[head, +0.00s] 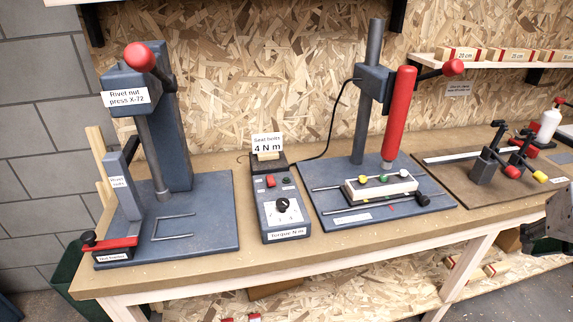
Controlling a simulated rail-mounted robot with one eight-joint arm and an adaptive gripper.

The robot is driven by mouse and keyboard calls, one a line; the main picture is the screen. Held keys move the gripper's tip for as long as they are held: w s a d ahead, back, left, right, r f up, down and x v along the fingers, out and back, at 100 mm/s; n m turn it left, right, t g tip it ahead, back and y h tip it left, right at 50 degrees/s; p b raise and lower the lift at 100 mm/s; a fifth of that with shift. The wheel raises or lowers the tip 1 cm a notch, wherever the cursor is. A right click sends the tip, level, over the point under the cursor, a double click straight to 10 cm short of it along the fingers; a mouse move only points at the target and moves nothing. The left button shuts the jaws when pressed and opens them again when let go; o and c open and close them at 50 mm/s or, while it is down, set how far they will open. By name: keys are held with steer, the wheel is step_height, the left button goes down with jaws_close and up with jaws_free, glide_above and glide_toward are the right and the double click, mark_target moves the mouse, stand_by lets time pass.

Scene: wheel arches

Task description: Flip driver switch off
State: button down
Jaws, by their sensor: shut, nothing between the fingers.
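The driver control box (285,222) is a dark blue-grey unit in the middle of the workbench, with a "Torque N m" label on its front. A small red switch (271,182) sits near its upper left; its on or off position is too small to tell. Below it is a black dial knob (282,206) on a white scale. A red driver (400,112) hangs on the stand to the right, and a black cable runs from the stand toward the box. My gripper (532,228) shows partly at the right edge, shut and empty, well apart from the box.
A rivet nut press (150,130) with a red knob stands left of the box. A fixture block (380,188) with coloured knobs sits on the stand's base. Toggle clamps (490,163) and a white bottle (549,122) are farther right. The space above the box's front is clear.

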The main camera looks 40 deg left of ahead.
steer(key=w+a+r+n+g+p, duration=0.1)
steer(key=w+a+r+p, duration=0.15)
steer(key=w+a, duration=0.45)
steer(key=w+a+r+n+g+p, duration=0.1)
steer(key=w+a+r+n+g, duration=0.2)
steer(key=a, duration=0.9)
steer(key=w+a+r+p, duration=0.1)
steer(key=w+a+r, duration=0.2)
steer(key=w+a, duration=0.45)
steer(key=n+g+h+p, duration=0.2)
steer(key=n+g+p, duration=0.1)
steer(key=n+p, duration=0.15)
glide_above(270, 181)
steer(key=w+a, duration=0.2)
step_height(270, 181, down, 10)
steer(key=shift+m+p, duration=0.3)
steer(key=shift+m, duration=0.15)
steer(key=shift+s+f, duration=0.1)
steer(key=f, duration=0.4)
steer(key=s+d+f+p, duration=0.1)
steer(key=f, duration=0.8)
steer(key=shift+s+d+f, duration=0.25)
steer(key=shift+d+f, duration=0.05)
steer(key=shift+f, duration=0.1)
